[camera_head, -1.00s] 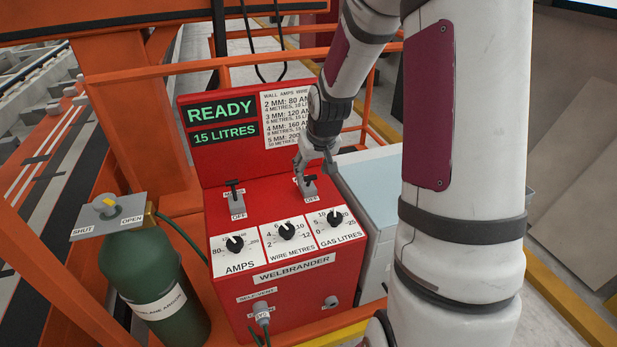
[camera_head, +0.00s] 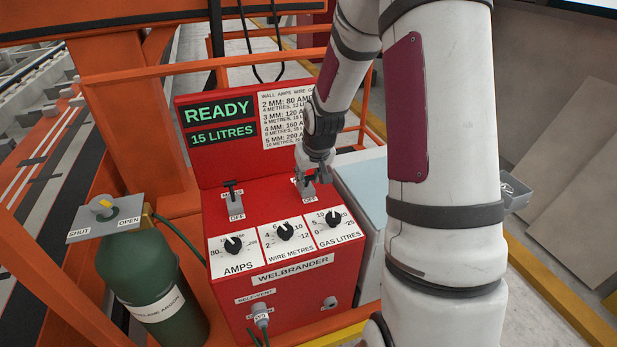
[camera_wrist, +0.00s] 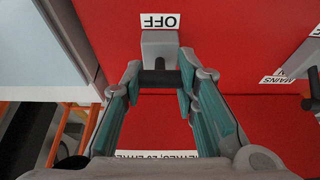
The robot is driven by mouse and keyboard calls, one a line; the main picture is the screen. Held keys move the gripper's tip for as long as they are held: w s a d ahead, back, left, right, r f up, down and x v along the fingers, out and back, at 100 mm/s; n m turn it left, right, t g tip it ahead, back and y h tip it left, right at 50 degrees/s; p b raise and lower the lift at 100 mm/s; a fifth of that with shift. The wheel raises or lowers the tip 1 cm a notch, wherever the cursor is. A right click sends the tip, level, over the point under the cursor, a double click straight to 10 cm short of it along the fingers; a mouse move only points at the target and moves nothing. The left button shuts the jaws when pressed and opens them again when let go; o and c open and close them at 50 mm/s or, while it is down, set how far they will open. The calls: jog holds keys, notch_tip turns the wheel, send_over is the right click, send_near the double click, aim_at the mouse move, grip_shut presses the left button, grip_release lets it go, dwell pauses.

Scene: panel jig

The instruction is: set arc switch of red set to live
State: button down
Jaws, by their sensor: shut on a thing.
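The red set (camera_head: 222,291), labelled WELBRANDER, has two lever switches on its sloping top. The arc switch (camera_head: 308,191) is the right one, a grey block with a black crossbar handle and an OFF label below; its upper label is mostly hidden. My gripper (camera_head: 309,180) reaches it from above and is shut on that handle. In the wrist view, the fingers (camera_wrist: 158,78) hold the black bar (camera_wrist: 156,79) from both sides. The handle lies on the side of the block away from OFF, though its exact setting is hard to tell.
The left switch (camera_head: 233,198) stands beside it, with three dials below. The display (camera_head: 217,111) reads READY and 15 LITRES. A green gas cylinder (camera_head: 150,270) stands left. A pale blue-topped box (camera_head: 358,185) adjoins the set's right side.

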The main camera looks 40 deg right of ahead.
jog(key=shift+w, duration=0.1)
jog(key=shift+w+d+r+g+y+b, duration=0.15)
jog(key=shift+w+g+b, duration=0.2)
jog(key=shift+g, duration=0.25)
jog(key=shift+w+d+g+y+b, duration=0.15)
jog(key=shift+w+g+b, duration=0.1)
jog(key=shift+w+g, duration=0.3)
jog(key=shift+w+d+g+y+b, duration=0.1)
jog(key=shift+w+g+y+b, duration=0.1)
jog(key=shift+g+b, duration=0.4)
jog(key=shift+w+g+y+b, duration=0.2)
jog(key=shift+g+b, duration=0.2)
jog(key=shift+g, duration=0.25)
jog(key=shift+w+g+b, duration=0.15)
jog(key=shift+g+b, duration=0.25)
jog(key=shift+r, duration=0.1)
jog(key=c, duration=1.2)
grip_release()
jog(key=shift+c, duration=0.2)
